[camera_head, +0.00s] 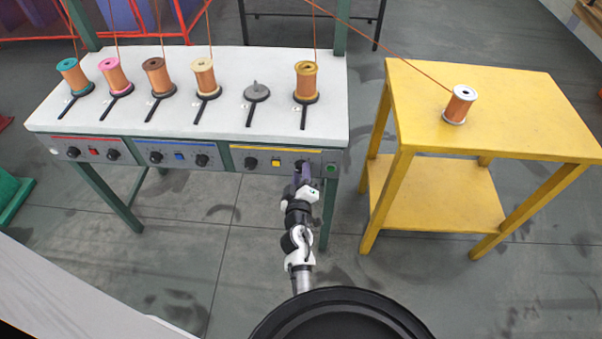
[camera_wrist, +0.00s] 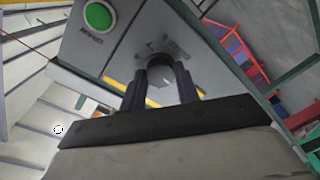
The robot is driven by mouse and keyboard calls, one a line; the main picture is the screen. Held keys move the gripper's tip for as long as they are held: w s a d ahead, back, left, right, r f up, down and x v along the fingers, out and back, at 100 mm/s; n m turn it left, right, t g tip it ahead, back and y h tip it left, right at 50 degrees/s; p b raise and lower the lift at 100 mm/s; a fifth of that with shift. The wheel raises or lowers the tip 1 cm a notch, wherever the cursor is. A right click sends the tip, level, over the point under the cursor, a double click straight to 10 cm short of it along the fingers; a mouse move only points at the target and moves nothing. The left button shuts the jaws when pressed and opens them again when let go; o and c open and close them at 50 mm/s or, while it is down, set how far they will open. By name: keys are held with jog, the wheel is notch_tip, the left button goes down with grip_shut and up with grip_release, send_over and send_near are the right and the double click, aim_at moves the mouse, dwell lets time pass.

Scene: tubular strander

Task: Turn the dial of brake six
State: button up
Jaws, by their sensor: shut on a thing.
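The dial of brake six (camera_wrist: 160,72) is a dark round knob at the right end of the yellow-striped panel section (camera_head: 262,162). My gripper (camera_head: 304,170) reaches up to it from below and in front. In the wrist view my gripper (camera_wrist: 159,80) has one dark finger on each side of the dial, shut on it. The fingers hide the sides of the dial, and its pointer setting cannot be read. In the head view my gripper covers most of the dial.
A green button (camera_head: 330,169) sits just right of the dial. The white bench (camera_head: 225,115) carries several wire spools and a bare grey spindle (camera_head: 256,92). A yellow table (camera_head: 500,105) with a copper spool (camera_head: 459,104) stands at right, its wire running up leftward.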

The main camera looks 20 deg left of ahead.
jog(key=n, duration=0.6)
jog(key=shift+a+r+p, duration=0.1)
jog(key=shift+r+p, duration=0.05)
jog(key=shift+p, duration=0.25)
jog(key=shift+n+h, duration=0.3)
jog(key=shift+n, duration=0.1)
jog(key=o, duration=1)
jog(key=shift+c, duration=0.2)
jog(key=shift+s, duration=0.1)
